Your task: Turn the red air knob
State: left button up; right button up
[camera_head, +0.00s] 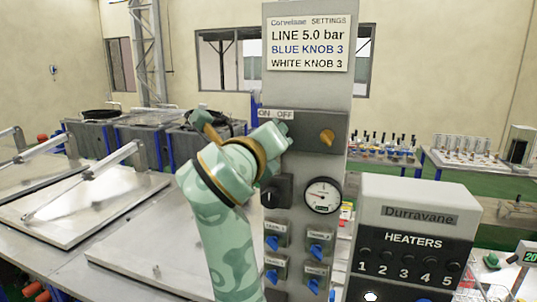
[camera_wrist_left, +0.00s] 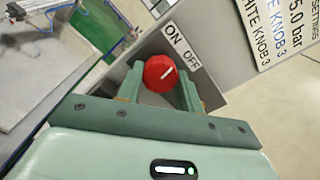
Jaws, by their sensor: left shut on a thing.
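The red air knob (camera_wrist_left: 160,73) shows in the left wrist view, on a grey panel beside an ON/OFF label (camera_wrist_left: 182,47). Its white mark slants toward the label; I cannot tell the exact setting. My left gripper (camera_wrist_left: 161,82) is shut on the knob, one finger on each side. In the head view my left gripper (camera_head: 272,134) reaches the panel under the ON/OFF label (camera_head: 276,114), and the knob is hidden behind it. My right gripper is not in view.
A yellow-orange knob (camera_head: 327,137) sits right on the same panel. Below are a black switch (camera_head: 275,191), a gauge (camera_head: 322,195) and several blue knobs (camera_head: 316,249). A heaters box (camera_head: 414,215) stands right. Flat metal lids (camera_head: 80,205) lie left. A settings sign (camera_head: 308,42) hangs above.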

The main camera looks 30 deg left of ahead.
pick_arm(q)
jog(key=shift+n+b, duration=3.35)
jog(key=shift+n, duration=0.05)
jog(key=shift+r, duration=0.1)
jog(key=o, duration=0.9)
jog(key=shift+o, duration=0.4)
jog(key=shift+w, duration=0.2)
